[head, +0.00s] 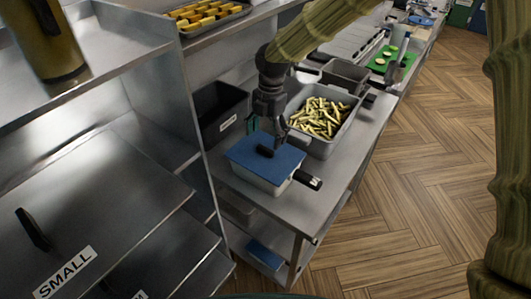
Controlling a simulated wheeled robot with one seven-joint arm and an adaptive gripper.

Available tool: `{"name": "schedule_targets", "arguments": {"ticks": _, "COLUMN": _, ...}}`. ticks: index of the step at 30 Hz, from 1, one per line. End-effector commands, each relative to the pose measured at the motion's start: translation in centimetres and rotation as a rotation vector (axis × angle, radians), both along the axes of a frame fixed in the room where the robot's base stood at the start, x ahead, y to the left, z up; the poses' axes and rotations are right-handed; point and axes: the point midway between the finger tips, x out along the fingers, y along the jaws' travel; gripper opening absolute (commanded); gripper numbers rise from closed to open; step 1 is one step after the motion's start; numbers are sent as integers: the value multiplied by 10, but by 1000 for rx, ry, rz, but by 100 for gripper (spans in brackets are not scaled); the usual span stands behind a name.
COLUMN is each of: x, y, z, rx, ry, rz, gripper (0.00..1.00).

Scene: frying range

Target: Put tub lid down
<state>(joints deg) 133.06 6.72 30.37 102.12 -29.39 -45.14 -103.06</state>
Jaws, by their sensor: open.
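The blue tub lid (246,153) lies flat over a pale tub (262,180) near the front left end of the steel counter. A dark knob (265,151) stands up from the lid's middle. My gripper (274,146) points down just above and behind the knob, with its fingers open. Whether a finger touches the knob or lid cannot be told from this angle. My wrist hides part of the lid's far edge. A black handle with a white label (308,180) sticks out at the tub's right side.
A tray of cut fries (320,118) stands close behind the tub. A black bin (220,110) is at the left by a steel panel. The counter's front right corner (308,220) is bare. A lower shelf holds a blue item (265,254).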

Motion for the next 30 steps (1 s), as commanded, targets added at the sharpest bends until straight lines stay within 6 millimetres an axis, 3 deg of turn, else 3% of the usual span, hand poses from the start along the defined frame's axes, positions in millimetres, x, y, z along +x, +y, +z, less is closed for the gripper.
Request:
{"name": "schedule_targets", "arguments": {"ticks": 12, "x": -6, "y": 1, "z": -42, "rx": 0, "ry": 1, "rz": 0, "gripper": 79}}
{"name": "schedule_targets", "arguments": {"ticks": 21, "x": -6, "y": 1, "z": -46, "rx": 0, "ry": 0, "rz": 0, "gripper": 79}}
{"name": "schedule_targets", "arguments": {"ticks": 30, "x": -6, "y": 1, "z": -46, "rx": 1, "ry": 1, "rz": 0, "gripper": 26}}
